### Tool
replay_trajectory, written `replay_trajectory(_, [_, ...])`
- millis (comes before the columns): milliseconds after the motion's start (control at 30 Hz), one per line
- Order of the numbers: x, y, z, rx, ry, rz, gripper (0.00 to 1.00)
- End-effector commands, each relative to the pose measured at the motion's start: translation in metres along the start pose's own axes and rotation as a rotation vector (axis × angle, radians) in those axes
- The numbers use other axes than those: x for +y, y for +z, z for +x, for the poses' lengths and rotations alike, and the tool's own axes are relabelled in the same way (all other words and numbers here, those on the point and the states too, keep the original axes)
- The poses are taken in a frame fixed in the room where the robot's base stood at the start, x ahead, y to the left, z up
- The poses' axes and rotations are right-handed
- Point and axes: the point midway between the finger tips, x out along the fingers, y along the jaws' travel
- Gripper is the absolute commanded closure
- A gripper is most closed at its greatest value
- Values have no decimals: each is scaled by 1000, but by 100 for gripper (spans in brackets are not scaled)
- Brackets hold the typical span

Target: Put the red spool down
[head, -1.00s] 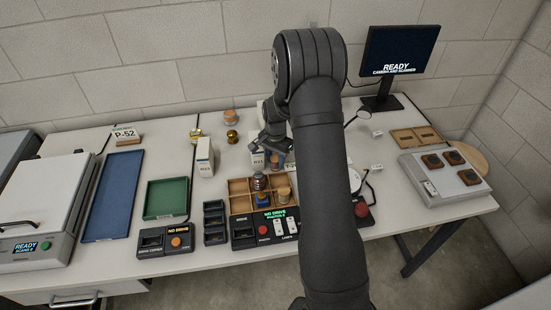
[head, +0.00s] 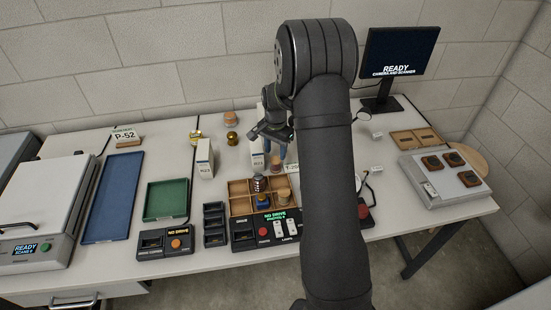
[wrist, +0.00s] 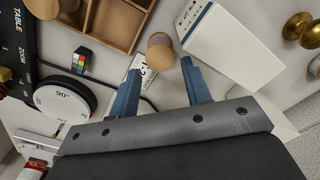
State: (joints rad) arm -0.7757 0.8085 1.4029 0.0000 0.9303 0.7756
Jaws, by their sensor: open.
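My gripper (head: 275,150) is above the table, behind the wooden compartment tray (head: 240,187). In the wrist view its two blue fingers (wrist: 161,67) are apart, with nothing held between them. A small tan-brown spool-like piece (wrist: 160,46) stands just beyond the fingertips, between the tray's corner (wrist: 146,5) and a white box (wrist: 225,45). I cannot tell whether it is the red spool; no plainly red spool can be made out. In the head view a dark spool (head: 257,184), a blue one (head: 262,199) and a wooden one (head: 283,196) stand in the tray.
A second white box (head: 205,158) and a brass knob (head: 232,137) stand left of my gripper. A round 90° turntable (wrist: 65,98) and a colour chart (wrist: 81,61) lie beside the tray. Green (head: 166,200) and blue (head: 112,200) trays lie to the left.

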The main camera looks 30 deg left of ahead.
Motion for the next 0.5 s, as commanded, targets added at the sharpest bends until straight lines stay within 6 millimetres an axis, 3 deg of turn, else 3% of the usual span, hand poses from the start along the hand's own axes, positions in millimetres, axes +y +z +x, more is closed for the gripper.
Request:
replay_trajectory(200, [0, 0, -45, 3, -3, 0, 56])
replay_trajectory(333, [0, 0, -60, 1, -1, 0, 56])
replay_trajectory(400, [0, 0, -65, 0, 0, 0, 45])
replay_trajectory(500, [0, 0, -68, 0, 0, 0, 45])
